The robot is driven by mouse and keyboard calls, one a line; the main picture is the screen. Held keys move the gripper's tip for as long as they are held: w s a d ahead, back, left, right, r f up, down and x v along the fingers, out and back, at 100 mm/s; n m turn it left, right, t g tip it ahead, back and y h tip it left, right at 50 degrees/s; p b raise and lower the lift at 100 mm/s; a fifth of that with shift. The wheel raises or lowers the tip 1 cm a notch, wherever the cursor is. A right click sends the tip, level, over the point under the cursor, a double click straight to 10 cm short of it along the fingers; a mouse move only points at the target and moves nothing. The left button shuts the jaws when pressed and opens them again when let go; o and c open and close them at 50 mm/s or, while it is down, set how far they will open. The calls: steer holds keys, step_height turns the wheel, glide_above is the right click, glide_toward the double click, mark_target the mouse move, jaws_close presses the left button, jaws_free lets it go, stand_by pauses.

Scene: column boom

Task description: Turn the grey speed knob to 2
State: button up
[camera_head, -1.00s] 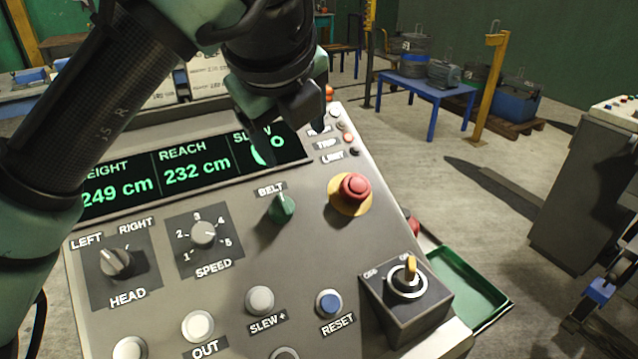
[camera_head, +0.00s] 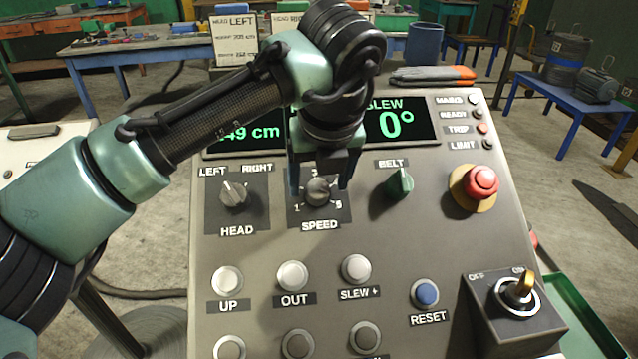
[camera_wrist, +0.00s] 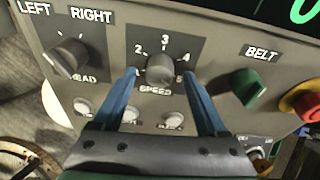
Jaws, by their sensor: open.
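The grey speed knob (camera_head: 318,191) sits on the sloping panel above the SPEED label, inside a dark dial plate numbered 1 to 5. The numbers 2, 3 and 4 show above it in the wrist view, where the knob (camera_wrist: 160,69) stands between my fingers. Its pointer direction is too unclear to read. My gripper (camera_head: 320,187) reaches down from above, open, with one finger on each side of the knob. In the wrist view a gap shows between each blue finger and the knob. My gripper partly covers the dial numbers in the head view.
The HEAD knob (camera_head: 234,194) is close on the left and the green BELT knob (camera_head: 399,183) on the right. A red mushroom button (camera_head: 481,182), a key switch (camera_head: 518,290) and a blue RESET button (camera_head: 427,294) lie further right. Gloves (camera_head: 433,76) lie at the panel's top edge.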

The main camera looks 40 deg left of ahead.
steer(key=shift+w+a+f, duration=0.15)
steer(key=shift+f, duration=0.35)
jaws_close()
